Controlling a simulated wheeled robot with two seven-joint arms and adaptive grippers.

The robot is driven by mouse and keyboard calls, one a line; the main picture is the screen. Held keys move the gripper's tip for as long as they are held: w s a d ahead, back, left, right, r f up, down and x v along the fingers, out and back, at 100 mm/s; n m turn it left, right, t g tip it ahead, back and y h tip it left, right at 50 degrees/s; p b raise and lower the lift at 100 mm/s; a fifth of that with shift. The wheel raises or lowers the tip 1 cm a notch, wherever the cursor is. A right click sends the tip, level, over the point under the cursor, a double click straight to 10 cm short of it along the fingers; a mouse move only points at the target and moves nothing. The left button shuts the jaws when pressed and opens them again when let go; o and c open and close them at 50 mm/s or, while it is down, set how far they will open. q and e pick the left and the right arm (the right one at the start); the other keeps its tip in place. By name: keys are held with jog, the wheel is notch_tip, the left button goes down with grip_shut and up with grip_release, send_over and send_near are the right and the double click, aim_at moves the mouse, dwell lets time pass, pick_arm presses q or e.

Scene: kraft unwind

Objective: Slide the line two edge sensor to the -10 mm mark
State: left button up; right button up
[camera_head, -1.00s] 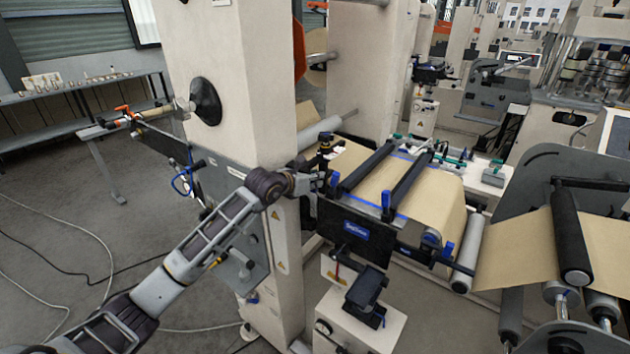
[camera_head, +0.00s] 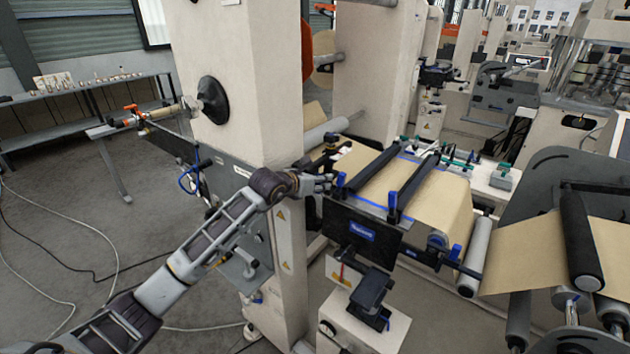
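My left arm reaches in from the lower left, and its gripper (camera_head: 324,184) is beside the near left end of the kraft web table. A small dark device (camera_head: 331,140), which looks like the edge sensor, stands just above and behind the gripper at the web's left edge. The gripper's fingers are small and blend with dark parts, so I cannot tell whether they are open or touch the sensor. The scale and its -10 mm mark are too small to read. The kraft web (camera_head: 376,188) runs under two dark bars. My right gripper is not in view.
A pale machine column (camera_head: 235,90) stands close behind my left forearm. A black plate with a blue label (camera_head: 361,232) fronts the web table. A dark boxy unit (camera_head: 371,291) stands on a pale cabinet below. Rollers (camera_head: 575,240) are at right. Open floor lies at left.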

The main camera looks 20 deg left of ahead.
pick_arm(q)
jog(key=v, duration=1.2)
dwell(0.4)
dwell(0.5)
